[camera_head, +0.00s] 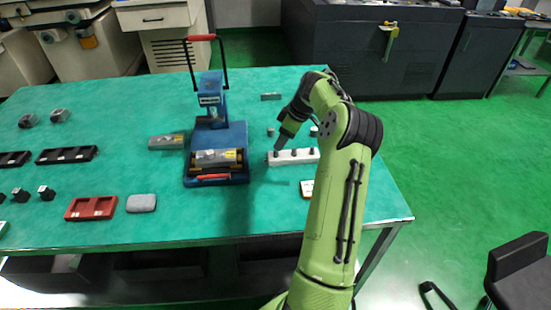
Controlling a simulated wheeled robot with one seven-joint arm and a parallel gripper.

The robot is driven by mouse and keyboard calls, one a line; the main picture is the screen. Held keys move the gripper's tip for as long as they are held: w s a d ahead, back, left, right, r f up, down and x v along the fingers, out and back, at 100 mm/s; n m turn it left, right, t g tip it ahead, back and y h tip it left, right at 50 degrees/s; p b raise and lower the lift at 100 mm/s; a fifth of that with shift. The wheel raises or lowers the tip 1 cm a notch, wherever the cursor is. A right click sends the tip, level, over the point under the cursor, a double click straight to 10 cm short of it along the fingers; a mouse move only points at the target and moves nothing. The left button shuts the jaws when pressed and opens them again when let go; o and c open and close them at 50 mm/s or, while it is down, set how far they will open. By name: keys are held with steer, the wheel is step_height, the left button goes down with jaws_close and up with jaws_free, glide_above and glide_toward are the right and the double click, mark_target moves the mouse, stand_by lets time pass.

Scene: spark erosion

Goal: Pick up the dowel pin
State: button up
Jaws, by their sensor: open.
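A white block (306,157) lies on the right part of the green table, with dark upright pegs (297,153) standing in it. These look like the dowel pins, but they are too small to tell for sure. My gripper (278,149) comes down from the upper right over the left end of this block, pointing down and slightly left. It is open. Its fingertips are close to the left part of the block and hide what is directly there; I cannot tell whether they touch a pin.
A blue press (217,133) with a red-handled lever stands left of my gripper. Small grey cylinders (313,132) and a grey bar (271,97) lie behind the block. A small white piece (307,188) lies in front. A red tray (91,208) and black trays are farther left.

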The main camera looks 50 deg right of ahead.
mark_target(276, 154)
steer(key=b+x, duration=0.1)
steer(key=x, duration=0.4)
steer(key=shift+f+b, duration=0.1)
steer(key=shift+b, duration=0.3)
jaws_close()
